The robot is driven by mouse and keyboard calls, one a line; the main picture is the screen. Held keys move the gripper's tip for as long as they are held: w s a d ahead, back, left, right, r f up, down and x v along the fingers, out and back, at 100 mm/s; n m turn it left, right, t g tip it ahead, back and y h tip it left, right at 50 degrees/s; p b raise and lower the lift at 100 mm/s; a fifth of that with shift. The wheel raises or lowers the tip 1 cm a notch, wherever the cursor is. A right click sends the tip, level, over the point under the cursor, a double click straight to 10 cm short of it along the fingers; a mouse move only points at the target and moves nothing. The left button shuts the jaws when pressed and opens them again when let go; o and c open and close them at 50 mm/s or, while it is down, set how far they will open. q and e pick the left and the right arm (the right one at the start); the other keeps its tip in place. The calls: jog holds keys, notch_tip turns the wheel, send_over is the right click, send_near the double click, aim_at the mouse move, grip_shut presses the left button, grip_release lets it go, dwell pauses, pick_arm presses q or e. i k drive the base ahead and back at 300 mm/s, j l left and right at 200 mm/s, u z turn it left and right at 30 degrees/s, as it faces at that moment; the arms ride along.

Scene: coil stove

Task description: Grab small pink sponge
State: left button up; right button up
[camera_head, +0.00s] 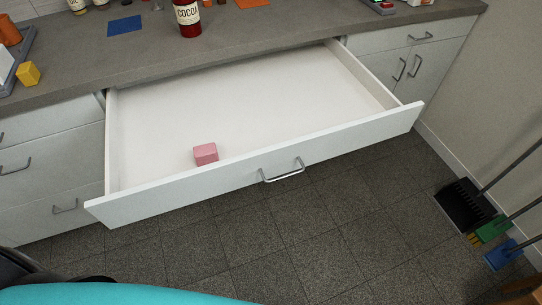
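A small pink sponge (205,154) lies in the open white drawer (250,105). It is a small block near the drawer's front panel, left of the metal handle (282,171). The drawer is otherwise empty and pulled far out from under the countertop. Neither of my grippers shows in the head view.
The grey countertop (110,58) holds a red cocoa jar (188,18), a blue mat (125,26) and a yellow block (28,74). Closed cabinets flank the drawer. Brooms and a black dustpan (466,205) stand by the right wall. The tiled floor before the drawer is clear.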

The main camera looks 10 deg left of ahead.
aim_at(205, 154)
jog(key=j+z, duration=0.15)
jog(key=j, duration=0.45)
jog(key=k+j+z, duration=0.15)
jog(key=j, duration=0.45)
jog(key=j+z, duration=0.1)
jog(key=j, duration=0.5)
jog(key=k, duration=0.05)
